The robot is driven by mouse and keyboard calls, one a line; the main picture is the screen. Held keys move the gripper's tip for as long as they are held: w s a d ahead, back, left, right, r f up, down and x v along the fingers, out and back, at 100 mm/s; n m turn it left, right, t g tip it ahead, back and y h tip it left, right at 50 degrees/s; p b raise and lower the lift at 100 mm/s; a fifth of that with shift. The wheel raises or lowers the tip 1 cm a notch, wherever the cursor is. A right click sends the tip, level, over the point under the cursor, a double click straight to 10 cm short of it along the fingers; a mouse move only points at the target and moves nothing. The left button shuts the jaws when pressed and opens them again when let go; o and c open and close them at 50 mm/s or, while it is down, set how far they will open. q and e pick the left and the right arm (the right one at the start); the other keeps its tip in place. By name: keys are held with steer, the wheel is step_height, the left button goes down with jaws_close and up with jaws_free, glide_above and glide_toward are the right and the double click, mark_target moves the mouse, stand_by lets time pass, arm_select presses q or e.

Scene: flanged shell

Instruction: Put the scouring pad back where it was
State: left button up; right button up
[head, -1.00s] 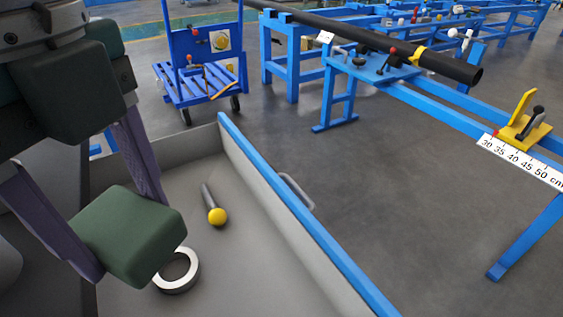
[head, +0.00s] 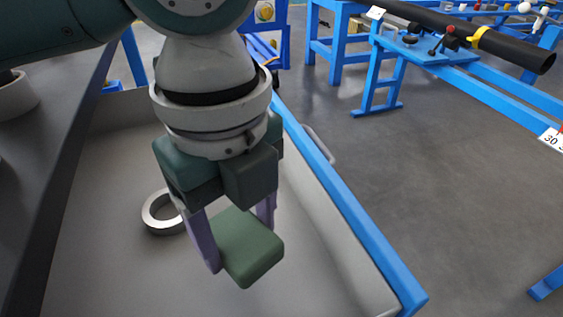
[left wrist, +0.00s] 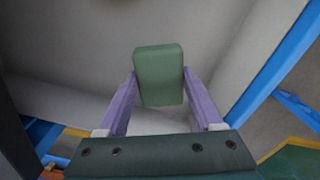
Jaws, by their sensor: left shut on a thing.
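The scouring pad (head: 250,247) is a dark green block with rounded edges. My left gripper (head: 240,240) is shut on it, with one purple finger on each side. In the head view the pad hangs over the grey tray with the blue edge (head: 345,200); I cannot tell how far above the tray floor it is. In the left wrist view the pad (left wrist: 159,75) sits between the two fingertips, with grey tray surface behind it. My right gripper is not in view.
A white and grey ring (head: 152,222) lies on the tray floor, left of the gripper and partly behind it. The tray's near floor is clear. A blue rack with a black tube (head: 500,45) stands beyond, at the right.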

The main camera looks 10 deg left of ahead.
mark_target(245, 258)
arm_select(q)
steer(key=shift+f+b, duration=0.85)
steer(key=shift+f, duration=1.7)
steer(key=shift+f, duration=0.1)
steer(key=o, duration=1.2)
step_height(245, 258, up, 12)
steer(key=p, duration=0.4)
steer(key=shift+p, duration=0.4)
